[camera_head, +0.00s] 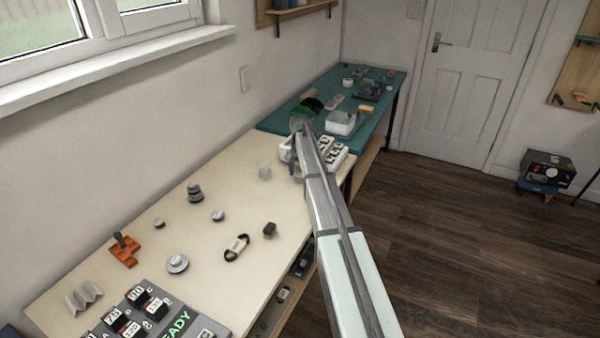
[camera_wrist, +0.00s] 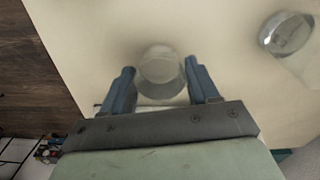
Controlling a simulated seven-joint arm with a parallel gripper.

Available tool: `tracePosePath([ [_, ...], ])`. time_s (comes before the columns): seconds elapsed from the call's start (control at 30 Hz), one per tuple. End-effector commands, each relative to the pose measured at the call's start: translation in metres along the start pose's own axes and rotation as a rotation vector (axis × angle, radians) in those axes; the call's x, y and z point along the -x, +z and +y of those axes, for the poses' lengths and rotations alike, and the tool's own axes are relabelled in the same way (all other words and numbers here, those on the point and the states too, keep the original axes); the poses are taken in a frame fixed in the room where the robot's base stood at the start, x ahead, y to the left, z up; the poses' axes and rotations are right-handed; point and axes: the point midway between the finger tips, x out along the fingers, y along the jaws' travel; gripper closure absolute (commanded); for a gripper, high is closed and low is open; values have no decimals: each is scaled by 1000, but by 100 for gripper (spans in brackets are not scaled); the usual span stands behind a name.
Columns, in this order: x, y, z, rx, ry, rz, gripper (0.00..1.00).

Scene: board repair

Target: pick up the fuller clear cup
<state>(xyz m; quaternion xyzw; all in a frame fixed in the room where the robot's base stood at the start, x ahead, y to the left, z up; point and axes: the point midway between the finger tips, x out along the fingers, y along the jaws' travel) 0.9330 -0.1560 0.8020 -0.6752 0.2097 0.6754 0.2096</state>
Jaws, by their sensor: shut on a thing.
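In the wrist view my gripper (camera_wrist: 160,82) is shut on a clear cup (camera_wrist: 160,68), with one blue finger on each side of it. The cup looks pale and cloudy, and its level of filling is hard to read. A second clear cup (camera_wrist: 287,36) stands apart at the upper right of the wrist view. In the head view one clear cup (camera_head: 265,171) stands on the cream table, left of my arm. The held cup is mostly hidden behind my arm there. I cannot tell whether it touches the table.
A white divided tray (camera_head: 331,154) stands just beyond my gripper. A teal table (camera_head: 385,95) with clutter adjoins at the back.

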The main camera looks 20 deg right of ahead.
Motion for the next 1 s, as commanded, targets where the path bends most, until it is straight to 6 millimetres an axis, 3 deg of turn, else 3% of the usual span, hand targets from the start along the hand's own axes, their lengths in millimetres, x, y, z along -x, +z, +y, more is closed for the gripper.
tracePosePath([
  [1.0,77,0,0,0,-1,1,73],
])
